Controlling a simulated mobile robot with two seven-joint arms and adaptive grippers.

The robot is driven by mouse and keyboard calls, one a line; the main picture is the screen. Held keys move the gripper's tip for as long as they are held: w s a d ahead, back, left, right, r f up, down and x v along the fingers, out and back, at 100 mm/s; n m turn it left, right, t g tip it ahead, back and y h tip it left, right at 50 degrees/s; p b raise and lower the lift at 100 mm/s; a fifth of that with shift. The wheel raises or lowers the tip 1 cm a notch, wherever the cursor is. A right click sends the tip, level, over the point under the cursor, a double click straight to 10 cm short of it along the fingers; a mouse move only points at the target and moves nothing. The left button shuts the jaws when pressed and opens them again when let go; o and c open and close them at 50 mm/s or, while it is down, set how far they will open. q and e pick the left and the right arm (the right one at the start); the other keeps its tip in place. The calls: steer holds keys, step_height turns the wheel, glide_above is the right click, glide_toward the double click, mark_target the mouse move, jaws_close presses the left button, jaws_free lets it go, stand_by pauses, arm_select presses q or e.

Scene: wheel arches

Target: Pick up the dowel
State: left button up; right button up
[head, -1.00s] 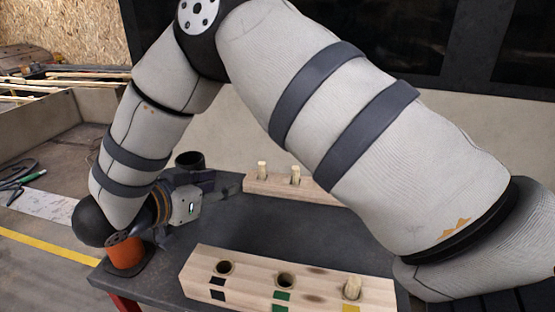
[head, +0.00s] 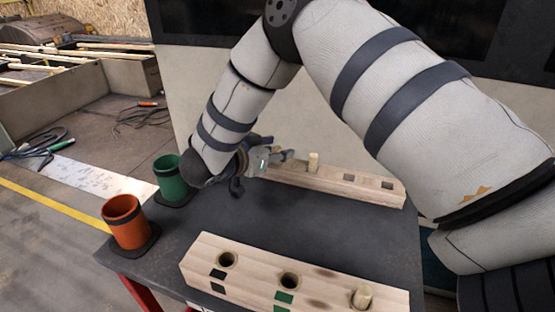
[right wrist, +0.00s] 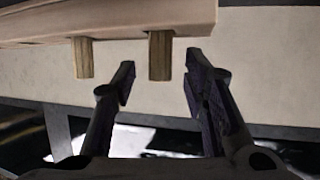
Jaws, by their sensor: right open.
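The back wooden block (head: 340,187) holds a pale upright dowel (head: 313,161); a second dowel on its left end is hidden behind my gripper. My right gripper (head: 283,156) is at the left end of this block, fingers toward the dowels. The right wrist view is upside down: the block (right wrist: 120,22) is at the top with two dowels hanging from it. One dowel (right wrist: 160,58) lines up between my open fingertips (right wrist: 158,85), apparently untouched; the other (right wrist: 84,58) is outside them. My left gripper is not in view.
A front wooden block (head: 250,278) has two open holes and one dowel (head: 362,296). An orange cup (head: 126,223) and a green cup (head: 172,180) stand at the left of the dark table (head: 300,232). The table between the blocks is clear.

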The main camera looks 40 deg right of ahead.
steer(key=shift+w+d+f, duration=0.15)
steer(key=shift+d+f, duration=0.15)
steer(key=shift+d, duration=0.3)
steer(key=c, duration=0.9)
steer(key=shift+r, duration=0.1)
